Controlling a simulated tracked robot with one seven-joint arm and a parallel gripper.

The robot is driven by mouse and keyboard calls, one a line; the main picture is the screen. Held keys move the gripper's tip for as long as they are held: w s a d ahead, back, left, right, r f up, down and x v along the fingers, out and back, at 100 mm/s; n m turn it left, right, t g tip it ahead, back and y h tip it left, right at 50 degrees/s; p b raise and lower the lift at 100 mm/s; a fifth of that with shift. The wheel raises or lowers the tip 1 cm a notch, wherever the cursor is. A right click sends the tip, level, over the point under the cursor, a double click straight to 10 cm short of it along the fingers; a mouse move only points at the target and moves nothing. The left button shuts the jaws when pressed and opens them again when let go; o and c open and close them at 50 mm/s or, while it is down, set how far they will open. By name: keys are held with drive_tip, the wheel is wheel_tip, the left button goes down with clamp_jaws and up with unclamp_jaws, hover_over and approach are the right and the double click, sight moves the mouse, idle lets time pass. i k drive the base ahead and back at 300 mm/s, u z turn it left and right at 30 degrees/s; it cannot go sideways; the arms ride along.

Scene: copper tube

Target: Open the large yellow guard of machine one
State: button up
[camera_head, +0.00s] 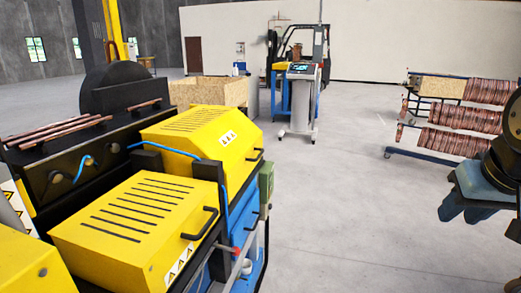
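Machine one is probably the black and blue machine (62,165) on the left; no number is readable on it. A large yellow guard (135,222) with dark slots and a black handle (201,223) sits at its front and looks closed. A second yellow guard (200,140), also slotted and looking closed, sits behind it with its own black handle (256,154). I cannot tell which guard the task means. A dark round part and blue-grey block at the right edge look like my arm.
Another yellow cover (35,264) is cut off at the bottom left. Copper tubes (60,131) lie on the machine's top. A grey console (301,104) stands further back, with a forklift (307,45) behind it. A rack of copper tubes (458,117) stands right. The middle floor is clear.

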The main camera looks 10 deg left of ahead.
sight(226, 135)
drive_tip(key=u, duration=0.2)
drive_tip(key=i, duration=0.85)
drive_tip(key=u, duration=0.35)
